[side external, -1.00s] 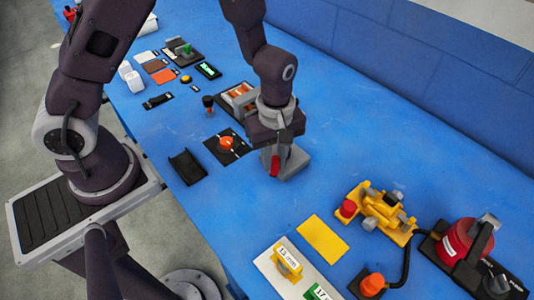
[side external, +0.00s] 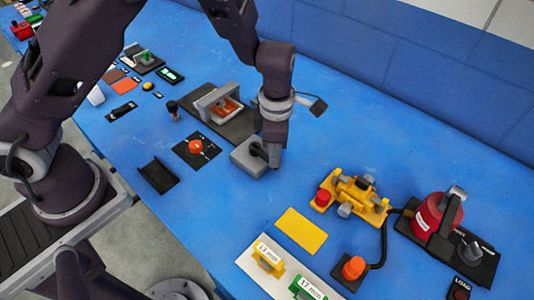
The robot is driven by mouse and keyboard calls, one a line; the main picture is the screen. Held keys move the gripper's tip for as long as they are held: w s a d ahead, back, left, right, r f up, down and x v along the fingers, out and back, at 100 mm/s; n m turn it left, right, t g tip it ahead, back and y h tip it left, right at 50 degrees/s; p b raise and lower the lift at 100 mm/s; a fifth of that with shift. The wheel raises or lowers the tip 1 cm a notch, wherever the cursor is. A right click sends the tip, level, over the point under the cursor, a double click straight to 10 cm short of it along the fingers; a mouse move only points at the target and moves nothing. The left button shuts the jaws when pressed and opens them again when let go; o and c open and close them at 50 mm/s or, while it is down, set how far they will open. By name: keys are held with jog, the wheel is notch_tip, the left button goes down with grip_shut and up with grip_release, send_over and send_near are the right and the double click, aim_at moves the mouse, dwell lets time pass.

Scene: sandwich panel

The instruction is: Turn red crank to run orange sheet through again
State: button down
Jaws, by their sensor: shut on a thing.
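My gripper (side external: 268,155) points down at the grey block (side external: 247,158) and is shut at its right side. The red crank is hidden behind the fingers; no red shows there now. A grey arch-shaped frame (side external: 218,98) stands on a dark plate behind the block, with an orange piece (side external: 226,112) inside or under it; I cannot tell whether this is the sheet.
An orange-red knob on a black pad (side external: 195,147) and a black tray (side external: 158,175) lie left of my gripper. A yellow sheet (side external: 301,231), a yellow device (side external: 352,195) and a red canister (side external: 435,218) lie at the right. Blue table is clear beyond the gripper.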

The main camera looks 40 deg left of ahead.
jog(key=w+a+n, duration=0.6)
jog(key=w+n, duration=0.2)
jog(key=n, duration=0.9)
jog(key=shift+w+a+n, duration=0.25)
jog(key=shift+w+n, duration=0.05)
jog(key=shift+n, duration=0.1)
dwell(0.3)
jog(key=c, duration=1.3)
grip_release()
jog(key=shift+o, duration=0.2)
jog(key=shift+r, duration=0.1)
notch_tip(320, 180, up, 7)
jog(key=shift+c, duration=0.4)
